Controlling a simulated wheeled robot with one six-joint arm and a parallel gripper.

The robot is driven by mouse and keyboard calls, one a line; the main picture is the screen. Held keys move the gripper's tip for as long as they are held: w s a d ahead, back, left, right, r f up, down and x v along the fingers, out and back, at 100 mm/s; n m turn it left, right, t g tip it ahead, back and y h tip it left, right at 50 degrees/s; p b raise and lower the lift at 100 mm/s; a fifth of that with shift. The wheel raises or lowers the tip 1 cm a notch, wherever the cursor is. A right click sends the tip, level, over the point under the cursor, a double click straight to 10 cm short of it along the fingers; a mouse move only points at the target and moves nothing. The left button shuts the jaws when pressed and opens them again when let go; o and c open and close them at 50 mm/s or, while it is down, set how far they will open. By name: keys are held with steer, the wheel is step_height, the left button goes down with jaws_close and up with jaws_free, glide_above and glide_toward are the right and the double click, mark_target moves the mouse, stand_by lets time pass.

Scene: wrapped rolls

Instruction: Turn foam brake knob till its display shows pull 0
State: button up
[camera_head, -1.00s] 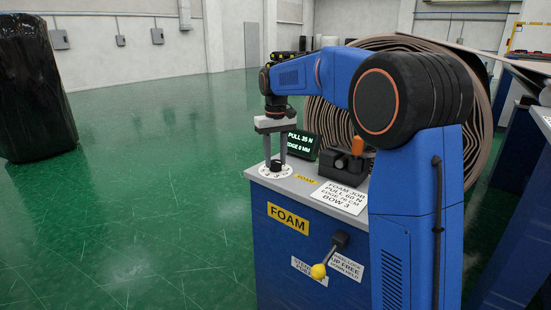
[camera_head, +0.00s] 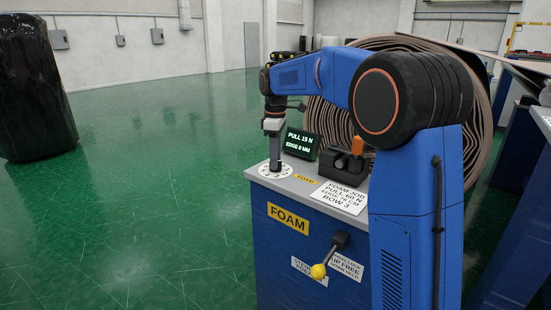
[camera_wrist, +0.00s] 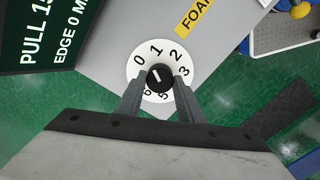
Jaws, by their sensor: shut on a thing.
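The foam brake knob (camera_wrist: 160,77) is black with a white pointer line, on a white dial (camera_wrist: 148,55) numbered from 0 upward. In the wrist view its pointer leans toward the upper left, between 0 and 1. My gripper (camera_wrist: 160,85) is shut on the knob, one finger on each side. In the head view my gripper (camera_head: 275,167) stands upright over the dial (camera_head: 265,173) and hides most of the knob. The display (camera_head: 301,143) reads PULL 15 N and EDGE 0 MM; the wrist view shows part of it (camera_wrist: 45,35).
The blue cabinet (camera_head: 285,260) carries a FOAM label and a yellow-knobbed lever (camera_head: 319,270). A black block with an orange handle (camera_head: 357,146) stands right of the display. A job card (camera_head: 340,197) lies in front. A large foam roll (camera_head: 325,115) is behind.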

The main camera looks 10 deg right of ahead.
steer(key=n, duration=0.5)
steer(key=shift+n, duration=0.3)
stand_by(0.4)
steer(key=o, duration=1.1)
steer(key=shift+r, duration=0.15)
step_height(320, 180, up, 17)
steer(key=shift+r, duration=0.1)
